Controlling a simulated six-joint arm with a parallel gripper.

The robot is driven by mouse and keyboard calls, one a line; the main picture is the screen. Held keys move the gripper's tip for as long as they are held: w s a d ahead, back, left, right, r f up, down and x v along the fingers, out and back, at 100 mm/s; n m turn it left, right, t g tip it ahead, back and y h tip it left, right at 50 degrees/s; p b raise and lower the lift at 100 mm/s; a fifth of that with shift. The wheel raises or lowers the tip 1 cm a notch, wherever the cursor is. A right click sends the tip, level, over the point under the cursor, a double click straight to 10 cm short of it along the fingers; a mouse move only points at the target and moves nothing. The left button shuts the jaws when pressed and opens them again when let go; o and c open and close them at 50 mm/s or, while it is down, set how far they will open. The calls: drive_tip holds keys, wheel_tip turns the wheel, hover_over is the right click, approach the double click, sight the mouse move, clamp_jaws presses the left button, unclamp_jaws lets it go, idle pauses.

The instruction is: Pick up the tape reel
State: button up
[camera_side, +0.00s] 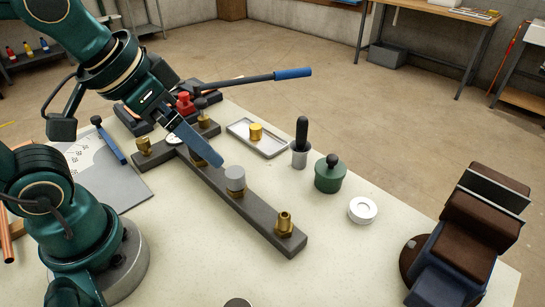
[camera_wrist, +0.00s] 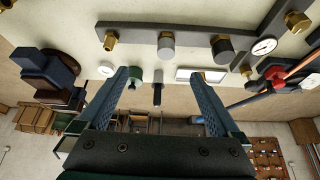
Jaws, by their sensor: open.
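The tape reel (camera_side: 363,209) is a small white ring lying flat on the pale bench, right of the green lidded pot (camera_side: 329,176). In the wrist view the tape reel (camera_wrist: 106,70) lies just left of the left finger, apart from it. My gripper (camera_side: 218,160) is above the dark bar (camera_side: 260,215), left of the reel and well away from it. In the wrist view my gripper (camera_wrist: 165,78) has its two blue fingers spread wide with nothing held between them. The side view shows mainly one finger; the other is largely hidden.
The bar carries brass fittings, a grey cap (camera_side: 235,178) and a gauge (camera_wrist: 264,46). A black-handled tool (camera_side: 301,140) and a tray (camera_side: 270,148) with a brass piece stand behind. A blue-handled lever (camera_side: 290,73) sticks out. A brown and blue block-like fixture (camera_side: 470,230) stands right. Bench in front of the reel is clear.

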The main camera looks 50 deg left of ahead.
drive_tip(key=w+d+m, duration=0.1)
drive_tip(key=w+d, duration=0.3)
drive_tip(key=w, duration=0.3)
drive_tip(key=m+g+h, duration=0.2)
drive_tip(key=m, duration=0.2)
hover_over(361, 208)
drive_tip(key=s+a, duration=0.2)
drive_tip(key=f, duration=1.1)
drive_tip(key=shift+s+d, duration=0.2)
drive_tip(key=shift+w+d+f, duration=0.15)
drive_tip(key=shift+d+f, duration=0.1)
drive_tip(key=shift+f, duration=0.2)
drive_tip(key=shift+x, duration=2.4)
drive_tip(key=c, duration=1.1)
